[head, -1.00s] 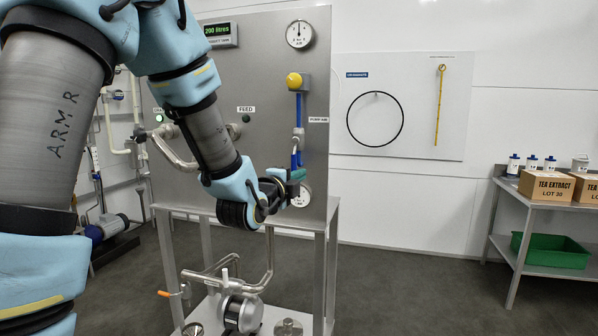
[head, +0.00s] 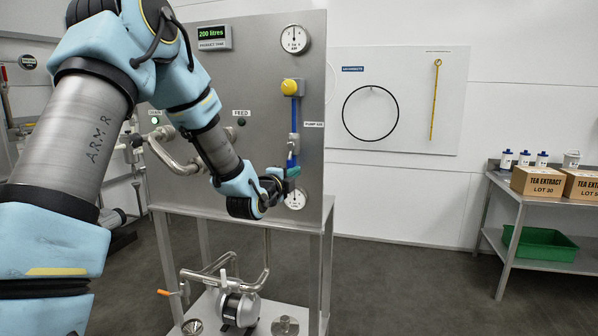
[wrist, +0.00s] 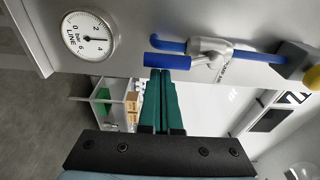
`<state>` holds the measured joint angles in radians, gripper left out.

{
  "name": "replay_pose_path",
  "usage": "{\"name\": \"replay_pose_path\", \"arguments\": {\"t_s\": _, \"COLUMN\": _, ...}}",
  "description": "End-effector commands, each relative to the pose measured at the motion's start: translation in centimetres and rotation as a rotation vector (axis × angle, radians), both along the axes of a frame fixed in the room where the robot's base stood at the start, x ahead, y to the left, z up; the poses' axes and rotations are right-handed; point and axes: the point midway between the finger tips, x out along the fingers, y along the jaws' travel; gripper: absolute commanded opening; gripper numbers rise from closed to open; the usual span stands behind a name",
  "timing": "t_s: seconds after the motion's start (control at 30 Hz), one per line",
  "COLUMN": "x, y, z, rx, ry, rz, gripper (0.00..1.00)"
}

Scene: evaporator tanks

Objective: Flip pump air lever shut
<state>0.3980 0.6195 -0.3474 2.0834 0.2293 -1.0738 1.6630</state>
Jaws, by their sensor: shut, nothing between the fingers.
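The pump air valve (wrist: 210,46) is a silver body on a thin blue pipe, with a blue lever (wrist: 188,62) pointing left, roughly along the pipe, in the wrist view. In the head view the valve (head: 293,143) sits beside the PUMP AIR label, below a yellow knob. My gripper (head: 293,172) is just below it, in front of the panel. In the wrist view its green fingers (wrist: 160,76) are together and empty, their tips close to the lever's free end. I cannot tell whether they touch it. My fingers partly cover the lever area in the head view.
A line gauge (wrist: 90,39) is close to the fingers. The steel panel (head: 255,70) stands on a frame with a pump (head: 238,305) underneath. A table (head: 505,205) with boxes stands far right. The floor between is clear.

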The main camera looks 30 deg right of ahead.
Motion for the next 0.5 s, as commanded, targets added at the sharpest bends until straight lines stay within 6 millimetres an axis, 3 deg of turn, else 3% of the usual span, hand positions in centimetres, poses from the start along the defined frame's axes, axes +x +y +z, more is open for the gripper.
{"name": "replay_pose_path", "arguments": {"t_s": 0.5, "x": 0.14, "y": 0.16, "z": -0.33, "rx": 0.034, "ry": -0.032, "rz": -0.001, "gripper": 0.0}}
